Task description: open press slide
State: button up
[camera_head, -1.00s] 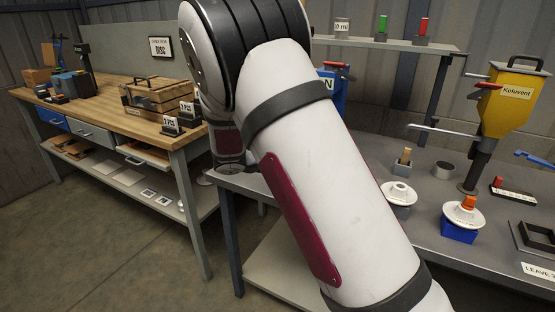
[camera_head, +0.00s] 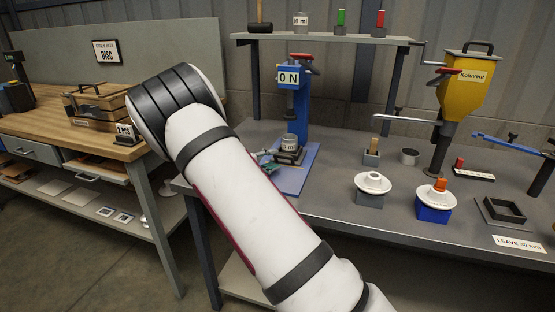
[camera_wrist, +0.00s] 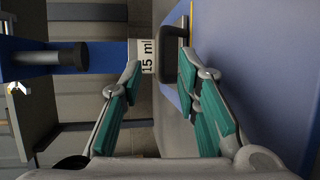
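The blue press (camera_head: 292,78) with a "0 N" readout and a red-handled lever stands on a blue base plate (camera_head: 298,180) at the left of the grey bench. Under its ram a small cup (camera_head: 289,142) sits on the dark slide (camera_head: 290,156). My gripper (camera_head: 263,160) is at the left of the slide, partly hidden by my arm. In the wrist view my gripper (camera_wrist: 161,68) has its teal-padded fingers apart. A dark handle (camera_wrist: 179,33) and a "15 ml" label (camera_wrist: 147,56) show at and beyond the fingertips; I cannot tell contact. The press ram (camera_wrist: 60,57) is at left.
A shelf (camera_head: 320,39) stands above the bench behind the press. Right of the press are insulator discs (camera_head: 373,182), a yellow hopper (camera_head: 464,88) and a square frame (camera_head: 503,210). A wooden table (camera_head: 65,127) stands at left. The bench front between press and discs is clear.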

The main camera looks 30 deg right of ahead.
aim_at(281, 156)
jog(key=shift+x, duration=1.95)
jog(key=shift+c, duration=0.6)
grip_shut()
